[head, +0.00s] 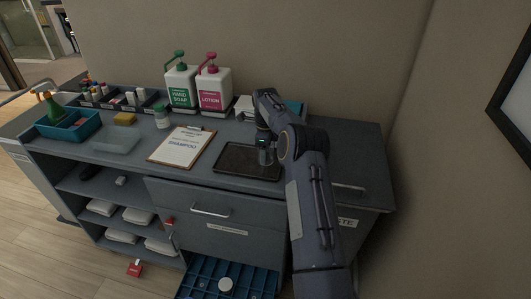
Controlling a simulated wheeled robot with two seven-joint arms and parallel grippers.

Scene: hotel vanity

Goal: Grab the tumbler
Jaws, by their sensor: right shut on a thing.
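My right arm reaches over the counter, and its gripper (264,146) points down over the black tray (232,163). The gripper is shut on a small greyish, glassy thing, which looks like the tumbler (265,157). The tumbler appears upright at the tray's right part. The gripper and arm hide part of it, and I cannot tell whether its base touches the tray. My left gripper is not in view.
A clipboard (183,146) lies left of the tray. Hand soap (182,90) and lotion (213,92) bottles stand behind. A small jar (162,118), a yellow sponge (124,119) and a teal bin (70,125) are further left. A blue drawer (201,270) is open below.

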